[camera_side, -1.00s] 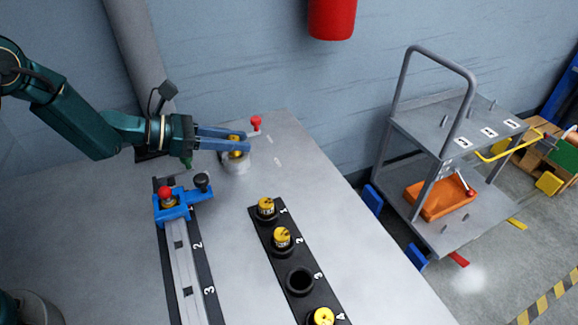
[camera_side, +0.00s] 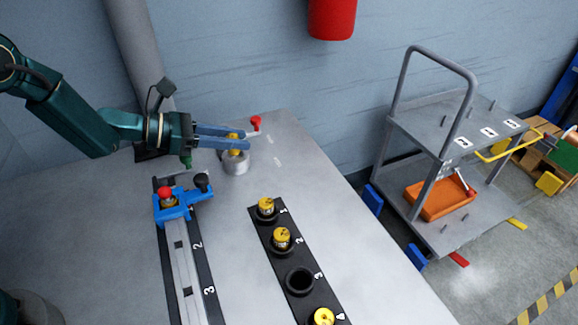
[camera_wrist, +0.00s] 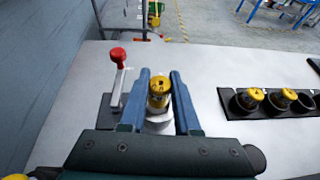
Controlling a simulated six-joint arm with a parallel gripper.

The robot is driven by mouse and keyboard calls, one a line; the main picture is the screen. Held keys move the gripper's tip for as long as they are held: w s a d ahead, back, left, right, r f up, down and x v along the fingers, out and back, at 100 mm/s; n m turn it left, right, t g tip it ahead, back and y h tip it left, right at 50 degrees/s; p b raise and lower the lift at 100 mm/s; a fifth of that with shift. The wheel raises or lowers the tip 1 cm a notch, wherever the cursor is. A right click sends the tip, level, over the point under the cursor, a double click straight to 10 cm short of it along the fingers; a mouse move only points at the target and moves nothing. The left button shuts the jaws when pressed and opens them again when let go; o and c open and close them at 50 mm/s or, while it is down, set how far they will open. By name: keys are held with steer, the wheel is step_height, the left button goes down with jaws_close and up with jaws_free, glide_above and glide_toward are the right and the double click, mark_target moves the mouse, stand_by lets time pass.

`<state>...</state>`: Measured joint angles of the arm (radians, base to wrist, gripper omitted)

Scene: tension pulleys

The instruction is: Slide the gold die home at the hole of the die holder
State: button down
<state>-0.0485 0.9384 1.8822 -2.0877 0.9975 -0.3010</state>
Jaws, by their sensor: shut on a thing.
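The gold die (camera_side: 234,139) is a small yellow cylinder with a dark mark on top. My gripper (camera_side: 242,139) is shut on it, with one blue finger on each side. The die also shows upright between the fingers in the wrist view (camera_wrist: 159,88). The die holder (camera_side: 237,164) is a short grey round block directly under the fingers, and it shows partly below the die in the wrist view (camera_wrist: 157,127).
A red-knobbed lever (camera_side: 256,124) stands just behind the holder. A blue clamp (camera_side: 172,207) on a numbered rail is at the left front. A black numbered rack (camera_side: 262,228) holds several yellow dies and one empty socket (camera_side: 300,281). The table between is clear.

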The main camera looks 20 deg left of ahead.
mark_target(232, 136)
steer(key=shift+r, duration=1.7)
